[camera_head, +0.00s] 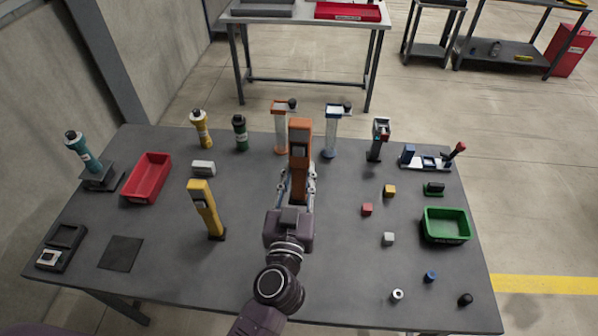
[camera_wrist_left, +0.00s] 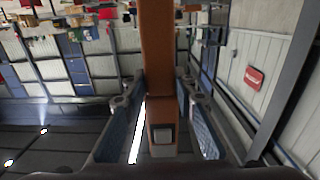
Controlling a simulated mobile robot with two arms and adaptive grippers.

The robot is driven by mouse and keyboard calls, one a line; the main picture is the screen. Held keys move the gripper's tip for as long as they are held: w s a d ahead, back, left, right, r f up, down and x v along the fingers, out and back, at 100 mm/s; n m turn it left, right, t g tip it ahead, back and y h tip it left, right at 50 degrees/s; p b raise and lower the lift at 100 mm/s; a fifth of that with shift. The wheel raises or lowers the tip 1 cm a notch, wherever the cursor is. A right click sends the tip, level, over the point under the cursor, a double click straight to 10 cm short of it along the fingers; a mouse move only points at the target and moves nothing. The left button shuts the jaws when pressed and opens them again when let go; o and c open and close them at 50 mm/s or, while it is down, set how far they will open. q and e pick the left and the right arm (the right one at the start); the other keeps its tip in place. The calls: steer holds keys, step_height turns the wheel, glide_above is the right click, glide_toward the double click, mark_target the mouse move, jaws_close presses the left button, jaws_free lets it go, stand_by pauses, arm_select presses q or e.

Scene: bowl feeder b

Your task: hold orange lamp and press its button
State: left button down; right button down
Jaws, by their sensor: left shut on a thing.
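The orange lamp (camera_head: 300,135) is upright near the middle of the table. My left gripper (camera_head: 298,188) is shut on its lower body, one finger on each side. In the left wrist view the lamp (camera_wrist_left: 158,55) rises between the two blue-grey finger pads, and the left gripper (camera_wrist_left: 160,118) is close around it. A pale square button (camera_wrist_left: 162,135) on the lamp faces the wrist camera. I cannot tell whether the lamp's base touches the table. My right gripper is not in view.
On the table (camera_head: 330,275), a yellow lamp (camera_head: 205,208) and red bin (camera_head: 148,177) stand left. Two clear columns, orange-topped (camera_head: 281,130) and blue-topped (camera_head: 331,135), stand behind. Small cubes and a green bin (camera_head: 446,224) are right.

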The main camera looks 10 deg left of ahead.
arm_select(q)
step_height(320, 180, down, 19)
steer(key=b, duration=1.2)
stand_by(4.4)
stand_by(0.4)
steer(key=c, duration=2.2)
jaws_free()
steer(key=shift+f, duration=0.15)
jaws_close()
